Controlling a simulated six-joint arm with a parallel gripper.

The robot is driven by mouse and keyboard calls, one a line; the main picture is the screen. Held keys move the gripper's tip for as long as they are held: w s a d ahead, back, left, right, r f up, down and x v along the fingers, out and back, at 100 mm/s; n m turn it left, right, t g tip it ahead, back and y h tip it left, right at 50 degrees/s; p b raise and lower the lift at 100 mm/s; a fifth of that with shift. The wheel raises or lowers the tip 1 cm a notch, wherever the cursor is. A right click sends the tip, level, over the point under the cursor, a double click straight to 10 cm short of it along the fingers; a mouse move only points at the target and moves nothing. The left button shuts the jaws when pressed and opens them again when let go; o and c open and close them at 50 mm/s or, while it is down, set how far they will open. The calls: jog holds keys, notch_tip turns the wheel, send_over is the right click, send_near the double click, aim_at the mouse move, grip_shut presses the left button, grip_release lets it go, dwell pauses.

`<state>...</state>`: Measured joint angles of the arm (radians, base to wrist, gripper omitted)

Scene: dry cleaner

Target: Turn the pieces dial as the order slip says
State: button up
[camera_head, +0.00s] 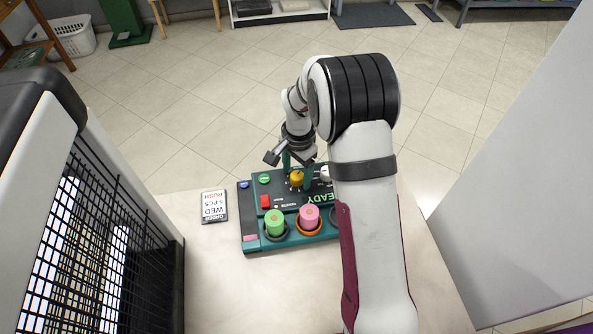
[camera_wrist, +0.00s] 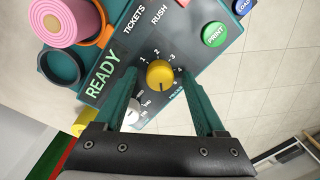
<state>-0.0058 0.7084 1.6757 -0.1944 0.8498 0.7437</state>
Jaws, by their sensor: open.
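The pieces dial is a yellow round knob (camera_wrist: 159,74) on the dark panel, with small numbers around it and a label beside it. I cannot tell clearly which number it points at. It also shows in the head view (camera_head: 296,177). My gripper (camera_wrist: 160,80) is open, its two green fingers on either side of the knob, with gaps visible between fingers and knob. The order slip (camera_head: 214,206) lies flat on the counter left of the panel, upside down in the head view; it reads WED, 5 PCS and RUSH.
The teal ticket machine (camera_head: 250,240) bears a green roll (camera_head: 275,222), a pink roll (camera_head: 309,217), a red switch (camera_head: 265,201) and a green PRINT button (camera_wrist: 214,35). A white dial (camera_wrist: 133,112) sits close to the left finger. A black wire rack (camera_head: 110,230) stands left.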

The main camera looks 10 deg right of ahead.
jog(key=shift+f, duration=0.1)
grip_shut()
dwell(0.3)
jog(key=shift+n, duration=0.4)
jog(key=n, duration=0.3)
jog(key=shift+n, duration=0.4)
jog(key=shift+d+n, duration=0.1)
jog(key=shift+n, duration=1.9)
grip_release()
